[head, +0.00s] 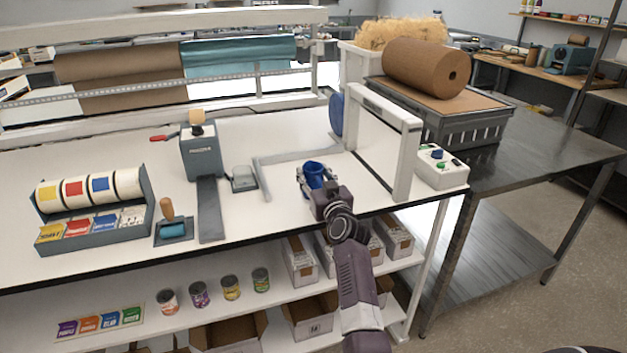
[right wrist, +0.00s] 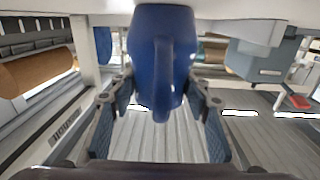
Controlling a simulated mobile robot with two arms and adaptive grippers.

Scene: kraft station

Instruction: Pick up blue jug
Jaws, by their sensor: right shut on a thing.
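The blue jug (head: 315,168) is at the right part of the white worktable (head: 285,130), in front of the white frame. My right gripper (head: 320,186) reaches it from the front edge, with its fingers around the near side of the jug. In the right wrist view the jug (right wrist: 160,60) fills the space between the two fingers (right wrist: 160,105), its handle facing the camera. The gripper is shut on it. The jug looks upright in the head view; I cannot tell whether its base touches the tabletop. My left gripper is not in view.
A white upright frame (head: 408,150) stands close to the right of the jug, with a green-button control box (head: 440,168) beyond. A grey bar (head: 262,178) lies left of it. A tape dispenser (head: 203,155) and a label rack (head: 95,240) are further left.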

